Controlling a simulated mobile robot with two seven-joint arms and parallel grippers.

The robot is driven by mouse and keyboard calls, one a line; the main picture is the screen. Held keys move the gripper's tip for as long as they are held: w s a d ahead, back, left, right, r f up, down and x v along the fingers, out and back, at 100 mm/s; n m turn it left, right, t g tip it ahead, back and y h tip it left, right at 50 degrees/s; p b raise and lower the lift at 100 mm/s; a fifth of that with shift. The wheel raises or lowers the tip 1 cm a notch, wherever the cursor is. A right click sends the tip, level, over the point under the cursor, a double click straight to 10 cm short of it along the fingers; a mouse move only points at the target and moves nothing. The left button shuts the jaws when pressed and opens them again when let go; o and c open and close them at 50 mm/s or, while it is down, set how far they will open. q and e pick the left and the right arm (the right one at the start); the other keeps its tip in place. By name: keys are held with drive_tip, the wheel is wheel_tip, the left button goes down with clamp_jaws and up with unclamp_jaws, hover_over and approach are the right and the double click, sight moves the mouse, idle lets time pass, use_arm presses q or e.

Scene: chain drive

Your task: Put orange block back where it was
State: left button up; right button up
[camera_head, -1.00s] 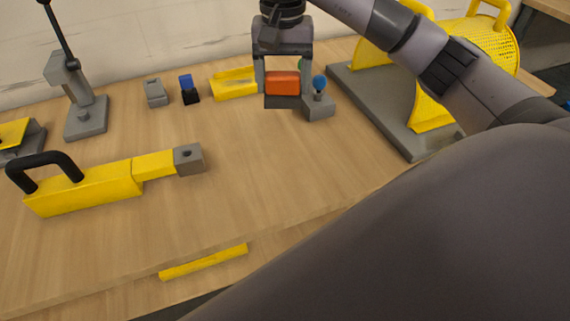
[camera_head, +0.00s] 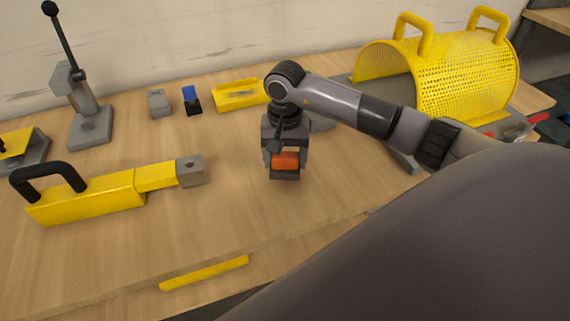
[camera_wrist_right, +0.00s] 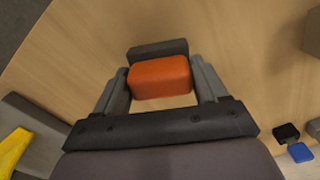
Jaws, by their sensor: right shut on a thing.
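The orange block (camera_head: 286,160) has an orange top on a dark grey base and is between the fingers of my right gripper (camera_head: 285,165). In the right wrist view the orange block (camera_wrist_right: 160,77) sits between the two fingers of my right gripper (camera_wrist_right: 162,85), which is shut on it. The block is over the middle of the wooden table (camera_head: 230,205); I cannot tell whether its base touches the wood. My left gripper is not in view.
A yellow tool with a black handle (camera_head: 90,198) lies to the left. A grey lever stand (camera_head: 90,125), a grey block (camera_head: 158,103), a blue-topped block (camera_head: 191,99) and a yellow tray (camera_head: 240,94) stand behind. A yellow mesh guard (camera_head: 465,75) is at right.

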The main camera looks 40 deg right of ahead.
sight(285, 167)
drive_tip(key=shift+f, duration=1.6)
drive_tip(key=o, duration=1.2)
drive_tip(key=shift+o, duration=0.2)
wheel_tip(285, 167, up, 12)
drive_tip(key=shift+r+b, duration=0.15)
drive_tip(key=shift+b, duration=0.45)
